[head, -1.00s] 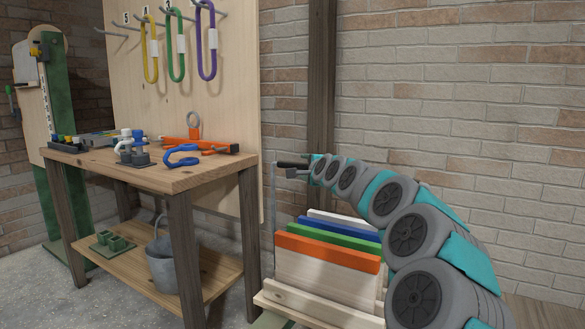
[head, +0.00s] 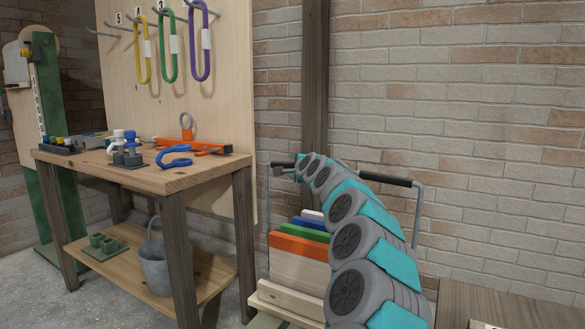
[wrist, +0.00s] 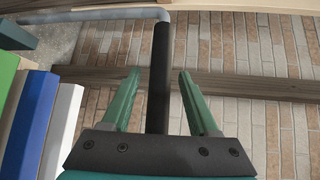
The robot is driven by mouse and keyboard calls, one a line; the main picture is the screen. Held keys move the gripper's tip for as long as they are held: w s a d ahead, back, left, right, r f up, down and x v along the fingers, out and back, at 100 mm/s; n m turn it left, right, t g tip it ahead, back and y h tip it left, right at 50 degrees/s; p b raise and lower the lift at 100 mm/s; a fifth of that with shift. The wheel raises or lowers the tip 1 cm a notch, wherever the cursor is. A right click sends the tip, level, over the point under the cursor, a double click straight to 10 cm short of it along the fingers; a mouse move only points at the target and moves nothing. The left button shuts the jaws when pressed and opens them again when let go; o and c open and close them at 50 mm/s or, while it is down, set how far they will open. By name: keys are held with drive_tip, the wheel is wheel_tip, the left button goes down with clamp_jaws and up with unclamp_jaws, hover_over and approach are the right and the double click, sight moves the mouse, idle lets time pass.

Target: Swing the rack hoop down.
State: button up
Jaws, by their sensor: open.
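The rack hoop is a grey metal bar with a black grip (head: 393,180). It stands upright over the rack of boards, with its grey right leg (head: 418,215) and thin left leg showing in the head view. In the wrist view the black grip (wrist: 160,45) runs lengthwise between the two green fingers of my gripper (wrist: 160,74). The fingers are open, with a gap on each side of the grip. I cannot tell how deep the grip sits between them. In the head view my arm covers the middle of the grip and most of my gripper.
The rack holds upright boards: orange (head: 300,247), green, blue and white. A wooden workbench (head: 165,178) with tools stands to the left, with a bucket (head: 155,272) on its lower shelf. A brick wall (head: 480,150) and a wooden post (head: 315,80) are behind.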

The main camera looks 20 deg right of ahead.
clamp_jaws()
idle(0.4)
idle(0.9)
